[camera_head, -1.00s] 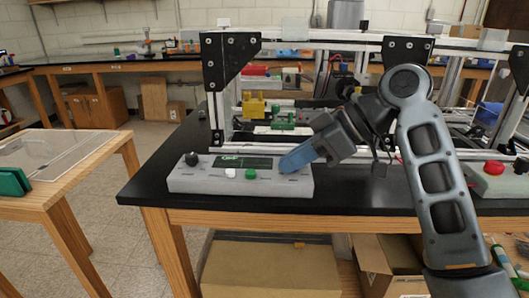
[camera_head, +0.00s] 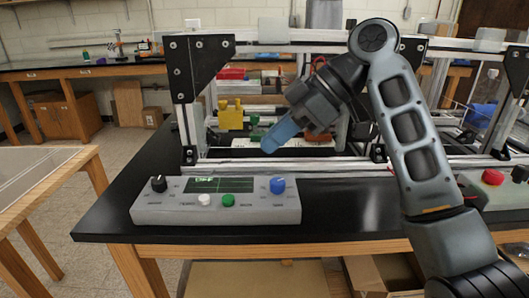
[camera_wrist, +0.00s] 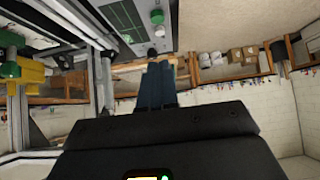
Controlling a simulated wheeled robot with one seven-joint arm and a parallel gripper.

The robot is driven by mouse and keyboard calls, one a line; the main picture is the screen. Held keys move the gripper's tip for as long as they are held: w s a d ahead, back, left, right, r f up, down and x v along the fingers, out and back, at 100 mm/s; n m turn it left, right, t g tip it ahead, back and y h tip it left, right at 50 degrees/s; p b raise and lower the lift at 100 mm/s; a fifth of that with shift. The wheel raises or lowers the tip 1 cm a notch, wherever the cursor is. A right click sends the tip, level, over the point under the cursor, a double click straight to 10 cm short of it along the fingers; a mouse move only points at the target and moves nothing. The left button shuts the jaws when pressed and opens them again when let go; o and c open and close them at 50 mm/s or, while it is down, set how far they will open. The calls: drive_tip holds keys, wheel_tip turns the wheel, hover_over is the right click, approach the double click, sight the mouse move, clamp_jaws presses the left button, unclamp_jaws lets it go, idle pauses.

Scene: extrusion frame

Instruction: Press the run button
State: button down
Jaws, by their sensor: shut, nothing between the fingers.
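A light grey control box (camera_head: 150,214) sits near the front edge of the black bench. Its top has a green-lit screen (camera_head: 218,185), a black knob (camera_head: 159,184), a white button (camera_head: 204,200), a green button (camera_head: 228,200) and a blue knob or button (camera_head: 277,186). The small labels are too blurred to read, so I cannot tell which is marked run. My gripper (camera_head: 268,148), with blue fingers, is shut and empty above and behind the box's right half, apart from it. The wrist view shows the shut fingers (camera_wrist: 157,82) and part of the box (camera_wrist: 122,22).
An aluminium extrusion frame (camera_head: 330,165) with black corner plates stands just behind the box. A yellow part (camera_head: 231,117) is inside it. A red button (camera_head: 493,177) on another box is at the right. The bench front (camera_head: 110,222) left of the control box is clear.

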hover_over(229, 197)
drive_tip(key=d, duration=0.3)
wheel_tip(229, 197, down, 6)
drive_tip(key=shift+s+r, duration=0.1)
drive_tip(key=shift+s, duration=0.05)
wheel_tip(229, 197, down, 3)
drive_tip(key=shift+f+p, duration=0.15)
drive_tip(key=shift+p, duration=0.15)
drive_tip(key=shift+f, duration=0.45)
